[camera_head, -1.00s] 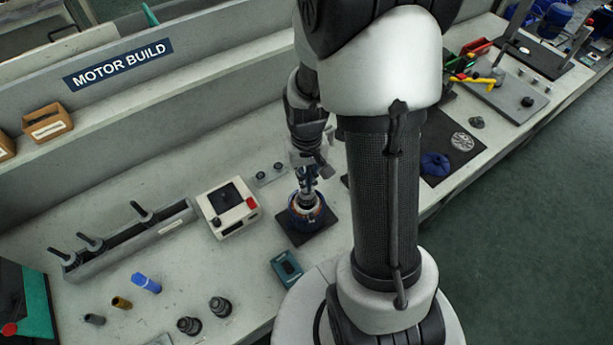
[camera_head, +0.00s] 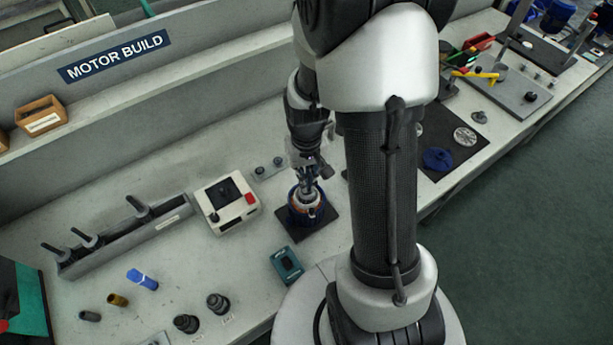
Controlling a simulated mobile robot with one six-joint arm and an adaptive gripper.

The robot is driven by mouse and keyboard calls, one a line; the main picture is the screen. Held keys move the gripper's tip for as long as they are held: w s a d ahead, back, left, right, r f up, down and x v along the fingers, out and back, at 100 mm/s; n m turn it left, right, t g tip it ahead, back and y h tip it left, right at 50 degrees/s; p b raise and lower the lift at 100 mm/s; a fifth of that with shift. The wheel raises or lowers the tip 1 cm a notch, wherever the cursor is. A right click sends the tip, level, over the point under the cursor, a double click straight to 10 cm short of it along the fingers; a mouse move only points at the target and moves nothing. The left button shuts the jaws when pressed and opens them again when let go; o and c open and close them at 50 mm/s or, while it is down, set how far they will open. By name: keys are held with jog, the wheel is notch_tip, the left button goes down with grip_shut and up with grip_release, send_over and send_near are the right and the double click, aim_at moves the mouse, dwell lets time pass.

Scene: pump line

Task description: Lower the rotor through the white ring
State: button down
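The blue motor housing (camera_head: 294,213) stands upright on a dark square mat (camera_head: 322,231) on the bench. An orange-brown winding and a pale ring (camera_head: 308,208) show at its top opening. My gripper (camera_head: 306,188) points down directly over this opening, with its fingers very close to the ring. The rotor cannot be made out clearly; a small grey part shows between the fingers and the ring. The fingers are too small and dark here to tell whether they are open or shut.
A white box with a red button (camera_head: 228,208) stands left of the mat. A teal device (camera_head: 286,264) lies in front. A black mat (camera_head: 452,150) with a blue part lies right, beyond my arm.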

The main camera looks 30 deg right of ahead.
jog(key=shift+f+b, duration=0.65)
jog(key=shift+f, duration=0.25)
jog(key=c, duration=1.7)
grip_release()
jog(key=shift+o, duration=1.1)
jog(key=shift+r, duration=0.15)
jog(key=shift+r+p, duration=2.05)
jog(key=shift+r, duration=0.35)
